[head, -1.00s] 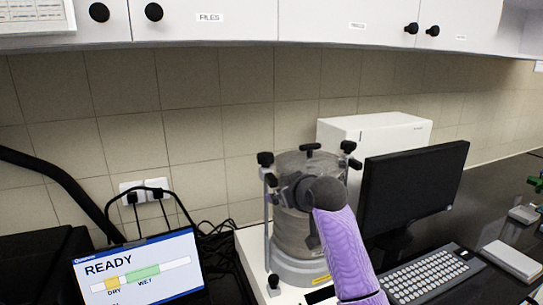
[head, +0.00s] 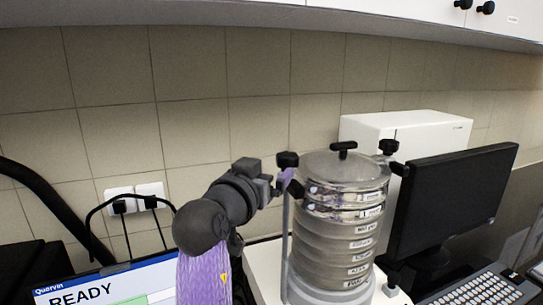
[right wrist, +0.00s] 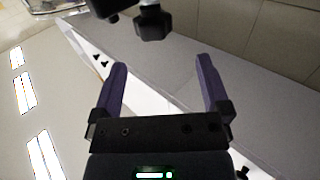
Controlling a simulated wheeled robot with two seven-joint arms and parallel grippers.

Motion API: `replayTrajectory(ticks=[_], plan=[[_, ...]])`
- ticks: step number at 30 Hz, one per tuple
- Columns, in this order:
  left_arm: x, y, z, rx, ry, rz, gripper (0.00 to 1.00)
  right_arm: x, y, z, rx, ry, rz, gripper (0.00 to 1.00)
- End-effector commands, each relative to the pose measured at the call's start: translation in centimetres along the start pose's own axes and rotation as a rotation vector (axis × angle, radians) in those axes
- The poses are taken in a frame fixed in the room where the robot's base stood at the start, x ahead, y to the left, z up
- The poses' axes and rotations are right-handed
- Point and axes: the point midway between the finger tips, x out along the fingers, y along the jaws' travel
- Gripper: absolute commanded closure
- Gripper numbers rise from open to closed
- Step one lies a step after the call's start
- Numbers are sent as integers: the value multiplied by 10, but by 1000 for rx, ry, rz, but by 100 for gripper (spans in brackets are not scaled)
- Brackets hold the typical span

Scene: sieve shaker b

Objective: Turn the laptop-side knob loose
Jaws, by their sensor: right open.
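The sieve shaker (head: 340,225) holds a stack of metal sieves under a clear lid. Its laptop-side knob (head: 287,159) is black and tops the left rod. The other side knob (head: 388,147) is at the right. My right gripper (head: 283,183) is at the laptop-side knob, coming from the left, with a purple finger showing just below it. In the right wrist view my right gripper (right wrist: 160,70) is open and empty. A black knob (right wrist: 151,24) shows there beyond the fingertips, roughly between their lines. Contact cannot be told. My left gripper is out of view.
The laptop (head: 105,285) reads READY at the lower left. Cables and wall sockets (head: 135,197) are behind it. A monitor (head: 455,200) and keyboard (head: 485,290) stand right of the shaker. A white box (head: 405,128) is behind. Cabinets (head: 420,12) hang above.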

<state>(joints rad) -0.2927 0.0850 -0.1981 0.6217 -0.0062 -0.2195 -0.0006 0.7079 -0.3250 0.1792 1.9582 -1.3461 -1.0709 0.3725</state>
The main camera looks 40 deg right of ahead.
Motion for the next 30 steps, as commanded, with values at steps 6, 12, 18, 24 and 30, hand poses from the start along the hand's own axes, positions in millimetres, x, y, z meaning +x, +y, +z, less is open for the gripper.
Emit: replayTrajectory(ticks=[6,12,18,24,30], plan=[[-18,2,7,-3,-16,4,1,52,1,-5,-6,1,3,3],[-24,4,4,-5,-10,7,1,86,0,-3,-4,0,1,3],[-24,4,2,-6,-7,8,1,92,0,-1,-3,0,-2,3],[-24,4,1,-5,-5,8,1,92,0,-1,-3,0,-1,20],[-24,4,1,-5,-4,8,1,92,0,-1,-4,0,-1,63]])
